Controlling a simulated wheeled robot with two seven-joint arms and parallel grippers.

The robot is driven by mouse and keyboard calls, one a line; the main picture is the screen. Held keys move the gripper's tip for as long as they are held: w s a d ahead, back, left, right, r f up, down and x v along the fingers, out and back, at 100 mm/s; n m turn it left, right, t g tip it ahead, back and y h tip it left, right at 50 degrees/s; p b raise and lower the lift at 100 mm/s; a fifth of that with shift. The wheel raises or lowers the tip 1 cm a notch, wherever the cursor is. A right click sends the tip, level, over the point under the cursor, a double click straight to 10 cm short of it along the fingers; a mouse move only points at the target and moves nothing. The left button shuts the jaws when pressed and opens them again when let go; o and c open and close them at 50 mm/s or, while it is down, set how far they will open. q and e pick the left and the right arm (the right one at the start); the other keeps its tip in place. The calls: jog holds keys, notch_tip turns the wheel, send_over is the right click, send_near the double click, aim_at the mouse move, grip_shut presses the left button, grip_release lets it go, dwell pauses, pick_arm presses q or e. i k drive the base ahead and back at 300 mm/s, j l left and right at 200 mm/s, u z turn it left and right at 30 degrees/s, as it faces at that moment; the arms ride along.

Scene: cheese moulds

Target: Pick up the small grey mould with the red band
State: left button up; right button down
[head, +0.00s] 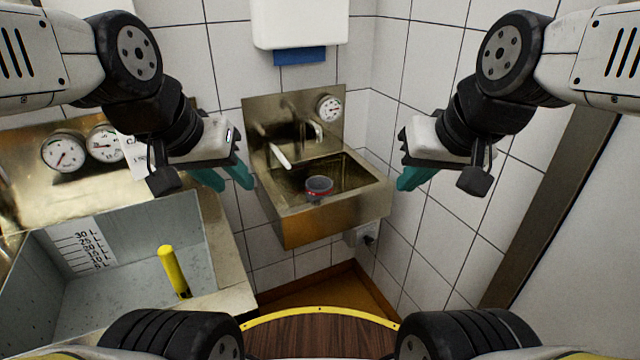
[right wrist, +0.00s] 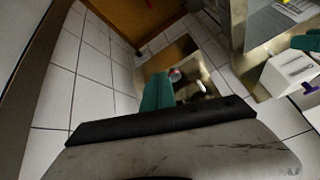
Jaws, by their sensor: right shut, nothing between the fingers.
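The small grey mould with the red band (head: 319,184) sits in the metal wall sink (head: 290,225), near the front of its basin. A small reddish-grey shape in the basin in the right wrist view (right wrist: 175,74) looks like the same mould. My left gripper (head: 225,179) is in the air left of the sink, with its teal fingers apart and nothing between them. My right gripper (head: 408,182) is in the air right of the sink, shut and empty; its teal fingers (right wrist: 157,92) also show in the right wrist view. Neither gripper touches the mould.
A tap (head: 316,130) and a white handle (head: 279,157) stand over the sink's back and left. A large grey vat (head: 215,255) with a yellow post (head: 173,270) is at the left. A white dispenser (head: 300,25) hangs above. A tiled wall closes the right side.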

aim_at(317, 188)
jog(key=i+l+u, duration=0.4)
jog(key=l+u, duration=0.2)
jog(key=i+l+u, duration=0.1)
jog(key=l+u, duration=0.15)
jog(key=l, duration=0.25)
